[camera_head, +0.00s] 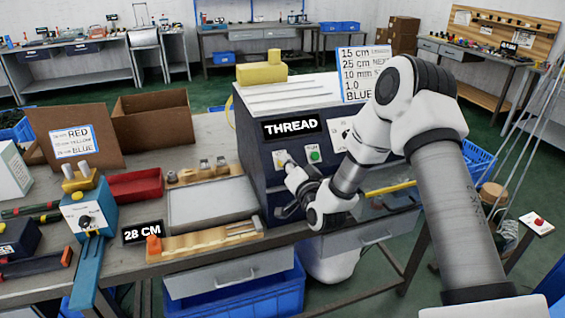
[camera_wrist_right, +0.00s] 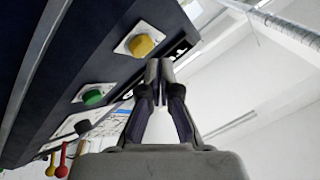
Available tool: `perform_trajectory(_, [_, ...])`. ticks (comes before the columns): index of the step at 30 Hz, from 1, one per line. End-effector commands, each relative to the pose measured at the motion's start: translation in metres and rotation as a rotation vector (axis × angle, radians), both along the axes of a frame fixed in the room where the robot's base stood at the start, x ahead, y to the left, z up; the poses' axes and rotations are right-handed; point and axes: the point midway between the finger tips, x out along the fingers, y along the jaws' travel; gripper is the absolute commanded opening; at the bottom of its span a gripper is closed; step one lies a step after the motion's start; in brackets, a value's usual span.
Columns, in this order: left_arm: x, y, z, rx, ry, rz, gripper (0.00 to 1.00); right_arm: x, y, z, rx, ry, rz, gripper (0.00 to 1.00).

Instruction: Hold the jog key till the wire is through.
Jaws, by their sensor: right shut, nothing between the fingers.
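The dark blue machine (camera_head: 252,158) stands on the bench under a THREAD sign (camera_head: 292,126). Its front panel has a yellow key (camera_head: 281,157), partly behind my gripper, and a green button (camera_head: 315,155). My right gripper (camera_head: 288,167) is shut and empty, its tips close to the yellow key. In the right wrist view the shut fingertips (camera_wrist_right: 159,70) are just beside and below the yellow key (camera_wrist_right: 141,45); whether they touch it I cannot tell. The green button (camera_wrist_right: 92,97) is farther left. A thin yellow strand (camera_head: 229,112) curves at the machine's left side. My left gripper is out of view.
A red bin (camera_head: 135,185) and a cardboard box (camera_head: 153,121) stand behind.

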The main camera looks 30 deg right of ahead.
Motion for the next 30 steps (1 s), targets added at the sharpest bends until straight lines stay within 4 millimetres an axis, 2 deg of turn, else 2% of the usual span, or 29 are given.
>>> perform_trajectory(6, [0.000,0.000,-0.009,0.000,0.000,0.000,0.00,0.005,-0.001,-0.006,0.000,0.000,0.000,0.00])
perform_trajectory(30, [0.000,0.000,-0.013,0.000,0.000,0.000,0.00,0.009,-0.002,-0.010,0.000,0.000,0.000,0.00])
